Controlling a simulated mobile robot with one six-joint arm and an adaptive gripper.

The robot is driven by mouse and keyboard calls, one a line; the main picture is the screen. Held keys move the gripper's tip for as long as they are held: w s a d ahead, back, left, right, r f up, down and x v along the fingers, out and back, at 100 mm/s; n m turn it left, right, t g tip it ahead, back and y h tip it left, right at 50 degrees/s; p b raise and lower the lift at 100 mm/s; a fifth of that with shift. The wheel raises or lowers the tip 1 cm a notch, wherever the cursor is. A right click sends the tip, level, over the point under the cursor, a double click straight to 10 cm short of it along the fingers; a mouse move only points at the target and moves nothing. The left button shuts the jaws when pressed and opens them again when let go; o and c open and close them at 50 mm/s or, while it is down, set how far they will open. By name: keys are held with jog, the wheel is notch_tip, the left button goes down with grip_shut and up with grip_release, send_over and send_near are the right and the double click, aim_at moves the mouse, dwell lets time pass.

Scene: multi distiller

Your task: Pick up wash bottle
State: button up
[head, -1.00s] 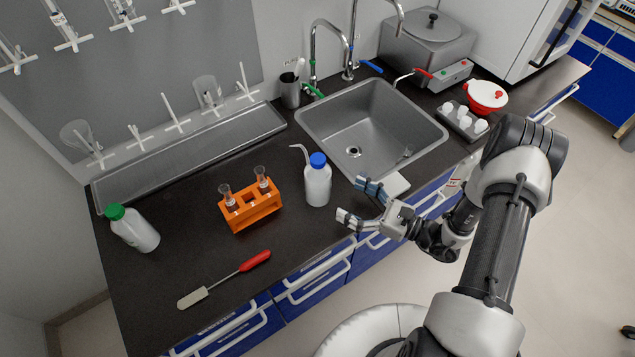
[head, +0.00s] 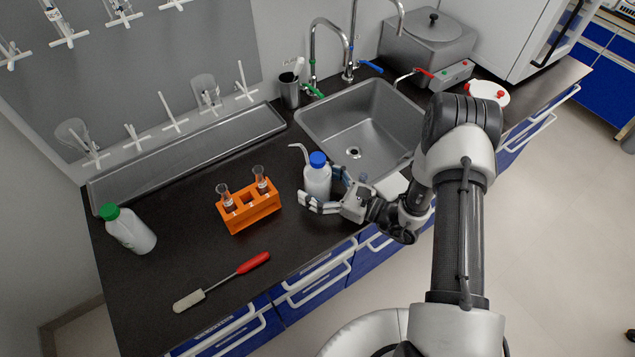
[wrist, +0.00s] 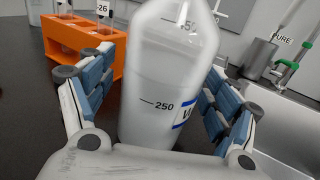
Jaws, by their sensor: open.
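The wash bottle (head: 317,178) is white with a blue cap and a bent grey spout. It stands upright on the dark counter, just left of the sink's front corner. My gripper (head: 322,190) is open around its body, with one finger on each side. In the wrist view the bottle (wrist: 165,75) stands between the blue-padded fingers of my gripper (wrist: 160,98), with its 250 mark and part of a label showing. A gap shows at the left finger; whether the right finger touches is unclear. The cap is out of the wrist view.
An orange test-tube rack (head: 249,207) stands close left of the bottle. The steel sink (head: 345,120) is behind and right. The counter's front edge runs below my gripper.

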jog(key=c, duration=0.9)
jog(key=shift+r, duration=0.1)
